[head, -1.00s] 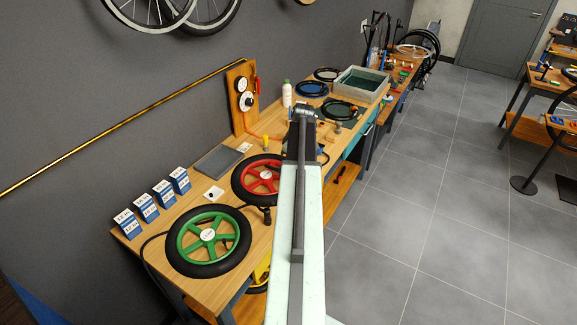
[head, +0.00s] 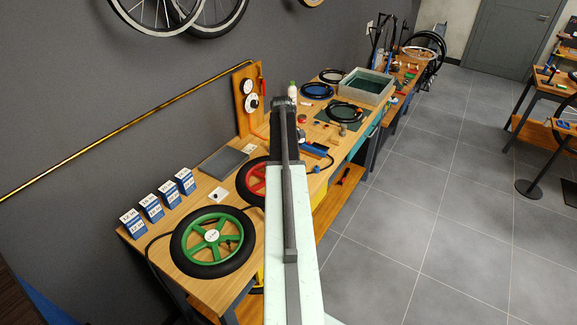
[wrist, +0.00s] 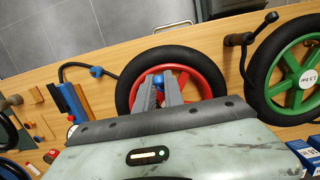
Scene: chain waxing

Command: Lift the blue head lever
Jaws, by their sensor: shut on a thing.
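My gripper (wrist: 159,83) shows in the wrist view over the red wheel (wrist: 193,72), its two dark fingers close together. A small blue piece, the blue head lever (wrist: 158,77), shows between the fingertips, and the fingers are shut on it. Most of it is hidden by the fingers, so I cannot tell its tilt. In the head view my arm covers the gripper and lever, and part of the red wheel (head: 250,184) shows left of the arm. A separate blue knob (wrist: 97,71) sits on a black hose left of the red wheel in the wrist view.
The green wheel (head: 191,240) lies at the near end of the bench. Blue boxes (head: 152,207) stand along the wall side. A blue pump body (wrist: 68,100) lies left in the wrist view. A grey bin (head: 362,86) stands farther back.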

